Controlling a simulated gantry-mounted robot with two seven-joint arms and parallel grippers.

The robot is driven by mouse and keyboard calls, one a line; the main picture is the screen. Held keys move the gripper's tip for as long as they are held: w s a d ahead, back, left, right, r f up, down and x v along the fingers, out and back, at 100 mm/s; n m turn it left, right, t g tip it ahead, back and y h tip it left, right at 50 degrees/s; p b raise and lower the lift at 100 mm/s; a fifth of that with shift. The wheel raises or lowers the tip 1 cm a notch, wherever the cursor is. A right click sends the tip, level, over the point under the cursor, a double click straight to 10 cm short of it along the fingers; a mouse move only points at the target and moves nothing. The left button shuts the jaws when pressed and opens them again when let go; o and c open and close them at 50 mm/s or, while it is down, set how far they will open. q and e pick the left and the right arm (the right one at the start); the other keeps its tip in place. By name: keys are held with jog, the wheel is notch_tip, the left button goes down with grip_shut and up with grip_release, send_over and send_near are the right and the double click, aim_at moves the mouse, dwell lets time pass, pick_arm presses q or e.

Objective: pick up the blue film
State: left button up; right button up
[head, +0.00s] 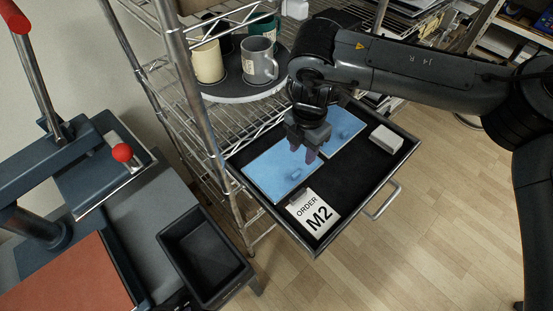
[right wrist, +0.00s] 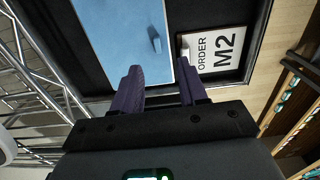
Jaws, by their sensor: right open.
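Blue film (head: 268,172) lies flat in the open black drawer, with a small raised blue tab on it. A second blue sheet (head: 347,122) lies beside it to the upper right, partly behind my gripper. My right gripper (head: 303,152) points down over the blue film, its purple fingers apart and empty. In the right wrist view the film (right wrist: 115,30) and its tab (right wrist: 155,44) show beyond the open fingertips. I cannot tell the exact height of the fingers above it. My left gripper is not in view.
An "ORDER M2" card (head: 314,213) lies at the drawer's front corner, and a white block (head: 386,139) at its right. Mugs (head: 259,61) stand on a round tray on the wire rack behind. A press (head: 60,165) and an empty black bin (head: 204,256) are at left.

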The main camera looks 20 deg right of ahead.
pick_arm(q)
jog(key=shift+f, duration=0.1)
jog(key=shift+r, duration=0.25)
pick_arm(e)
send_over(300, 171)
jog(key=f, duration=0.4)
jog(key=shift+s+d+f, duration=0.1)
jog(key=shift+s+f, duration=0.15)
jog(key=shift+f, duration=0.15)
pick_arm(q)
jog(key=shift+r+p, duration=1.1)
jog(key=shift+p, duration=0.2)
pick_arm(e)
jog(key=shift+w+f, duration=0.15)
jog(key=shift+f, duration=1.05)
jog(key=shift+w+f, duration=0.15)
jog(key=shift+f, duration=1.4)
grip_shut()
